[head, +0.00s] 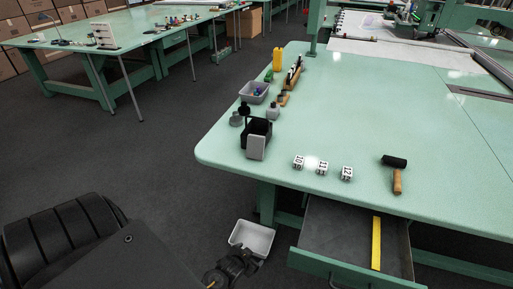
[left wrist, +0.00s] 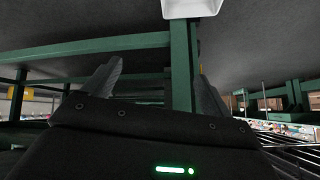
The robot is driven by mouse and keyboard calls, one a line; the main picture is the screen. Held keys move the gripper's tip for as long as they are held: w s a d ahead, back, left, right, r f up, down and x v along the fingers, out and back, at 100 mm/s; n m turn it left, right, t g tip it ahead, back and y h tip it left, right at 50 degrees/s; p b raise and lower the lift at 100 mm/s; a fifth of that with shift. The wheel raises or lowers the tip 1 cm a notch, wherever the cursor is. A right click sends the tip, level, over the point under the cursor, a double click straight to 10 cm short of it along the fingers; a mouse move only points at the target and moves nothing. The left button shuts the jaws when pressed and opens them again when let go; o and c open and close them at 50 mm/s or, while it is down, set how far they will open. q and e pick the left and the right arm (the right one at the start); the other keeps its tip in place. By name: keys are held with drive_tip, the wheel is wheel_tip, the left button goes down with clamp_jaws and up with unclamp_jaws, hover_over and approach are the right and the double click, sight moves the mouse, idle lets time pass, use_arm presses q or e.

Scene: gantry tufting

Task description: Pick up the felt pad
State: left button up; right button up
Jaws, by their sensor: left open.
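No object is clearly recognisable as the felt pad. A light grey flat slab (head: 256,147) stands upright against the front of a black box (head: 258,128) near the left edge of the green table (head: 380,120) in the head view; I cannot tell whether it is felt. My left gripper (head: 238,265) is low, below the table top, beside a white bin (head: 251,238) on the floor. In the left wrist view its two fingers (left wrist: 157,75) are spread, with nothing between them. My right gripper is not in view.
An open drawer (head: 340,232) with a yellow strip (head: 376,243) juts out under the table. Numbered cubes (head: 322,167) and a mallet (head: 397,175) lie near the front edge. A grey tray (head: 254,92) and a yellow bottle (head: 277,59) stand farther back. The table's middle is clear.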

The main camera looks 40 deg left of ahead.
use_arm(q)
drive_tip(key=w+a+r+t, duration=0.2)
drive_tip(key=w+r, duration=0.3)
drive_tip(key=r, duration=0.5)
drive_tip(key=n+t+y, duration=0.5)
drive_tip(key=t+y, duration=0.1)
approach(256, 139)
drive_tip(key=x, duration=0.5)
drive_tip(key=shift+w+a, duration=0.15)
drive_tip(key=shift+p+x, duration=0.65)
drive_tip(key=shift+x, duration=1.65)
drive_tip(key=shift+w+a+f, duration=0.1)
drive_tip(key=shift+w+a, duration=0.05)
drive_tip(key=shift+w, duration=0.15)
drive_tip(key=shift+c, duration=0.4)
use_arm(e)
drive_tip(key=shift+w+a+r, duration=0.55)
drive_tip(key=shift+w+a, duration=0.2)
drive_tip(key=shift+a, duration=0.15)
